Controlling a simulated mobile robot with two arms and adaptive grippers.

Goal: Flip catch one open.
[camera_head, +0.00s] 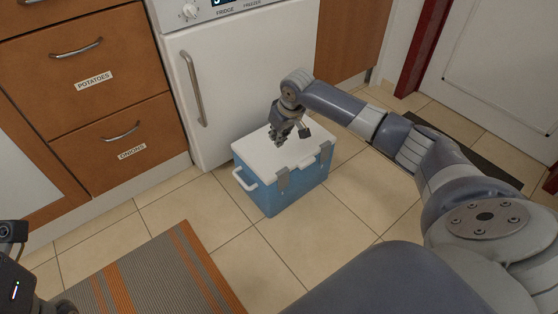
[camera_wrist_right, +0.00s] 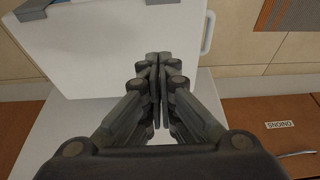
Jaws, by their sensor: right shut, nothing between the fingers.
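A cooler box with a blue body (camera_head: 268,193) and a white lid (camera_head: 262,152) stands on the floor, its lid down. Two grey catches show on its front side, a left one (camera_head: 283,180) and a right one (camera_head: 325,155). Both seem to lie flat against the front; I cannot tell which is catch one. My right gripper (camera_head: 279,137) is above the lid, shut and empty, behind the catches. The right wrist view shows its closed fingers (camera_wrist_right: 158,62) over the lid (camera_wrist_right: 95,50), with part of a grey catch (camera_wrist_right: 32,9) at upper left. Only a dark part of my left arm shows at lower left.
A white fridge (camera_head: 240,75) stands close behind the cooler. Wooden drawers (camera_head: 90,95) are at the left. A striped rug (camera_head: 150,275) lies at front left. A white carrying handle (camera_head: 245,180) sticks out at the cooler's left end. The tiles in front of the cooler are clear.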

